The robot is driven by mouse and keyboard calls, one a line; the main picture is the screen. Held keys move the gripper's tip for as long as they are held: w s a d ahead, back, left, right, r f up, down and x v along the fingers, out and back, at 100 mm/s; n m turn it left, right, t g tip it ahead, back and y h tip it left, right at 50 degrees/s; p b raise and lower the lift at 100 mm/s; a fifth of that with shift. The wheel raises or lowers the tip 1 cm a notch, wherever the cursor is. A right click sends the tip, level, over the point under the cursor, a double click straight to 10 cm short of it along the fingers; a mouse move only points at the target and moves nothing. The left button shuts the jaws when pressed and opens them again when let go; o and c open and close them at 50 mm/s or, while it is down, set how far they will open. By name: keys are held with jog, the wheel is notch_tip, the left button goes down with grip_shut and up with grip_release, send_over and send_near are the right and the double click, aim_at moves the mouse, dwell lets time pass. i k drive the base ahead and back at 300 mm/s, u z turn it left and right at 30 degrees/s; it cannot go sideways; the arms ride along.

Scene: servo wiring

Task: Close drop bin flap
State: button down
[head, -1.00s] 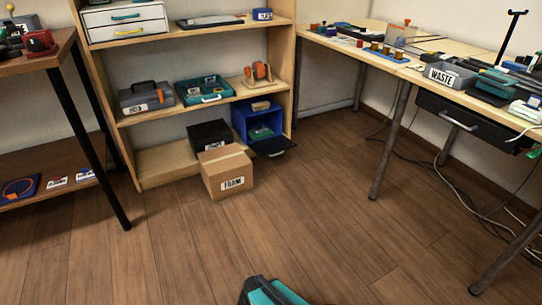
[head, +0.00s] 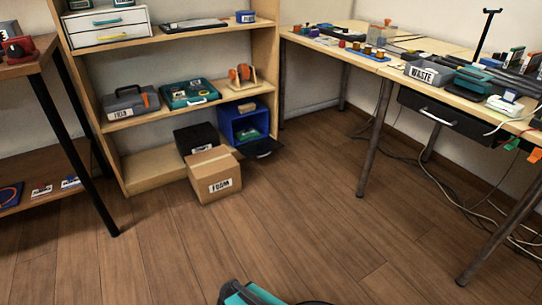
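The drop bin is a blue box (head: 236,121) at the right end of the shelf unit's lowest level. Its front is open, and a green item (head: 248,134) shows inside. The dark flap (head: 262,148) hangs down and outward at the bin's lower front, with a small handle near its outer edge. A teal and black part of my arm shows at the bottom edge of the head view, well in front of the bin. I cannot make out my gripper's fingers.
A cardboard box labelled FOAM (head: 215,175) stands on the floor just left of the flap. A black box (head: 195,139) sits behind it. The workbench (head: 345,48) and its legs are on the right, with cables below. The wooden floor in front is clear.

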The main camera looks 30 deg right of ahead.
aim_at(260, 147)
jog(key=z, duration=0.05)
jog(key=i, duration=1)
jog(key=u, duration=0.05)
